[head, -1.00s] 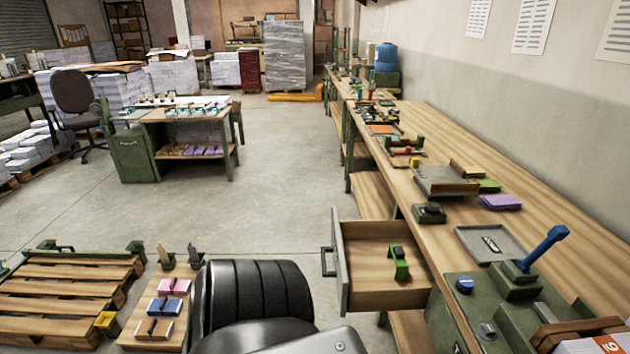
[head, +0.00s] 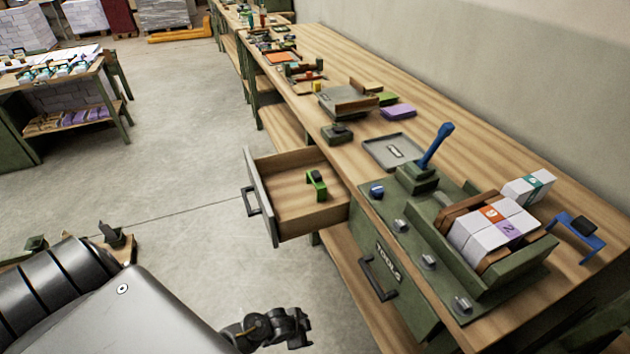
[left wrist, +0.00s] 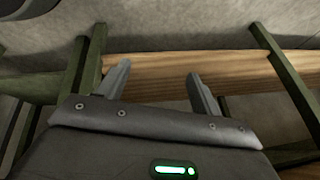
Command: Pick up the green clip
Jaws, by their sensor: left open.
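The green clip (head: 316,184), with a dark top, stands in the open wooden drawer (head: 288,207) below the long bench, left of centre in the head view. I cannot make it out in the left wrist view. My left gripper (left wrist: 160,86) shows in the left wrist view with its two grey fingers apart and nothing between them. In the head view my left arm fills the lower left, in front of and below the drawer; its fingertips cannot be told there. My right gripper is not in view.
The workbench (head: 345,75) carries a grey tray (head: 391,151), a blue-handled press (head: 425,160), bundled paper blocks (head: 490,232) and a blue clip (head: 578,232). A green TOOLS drawer front (head: 385,265) sits below. Concrete floor (head: 185,170) left of the drawer is clear.

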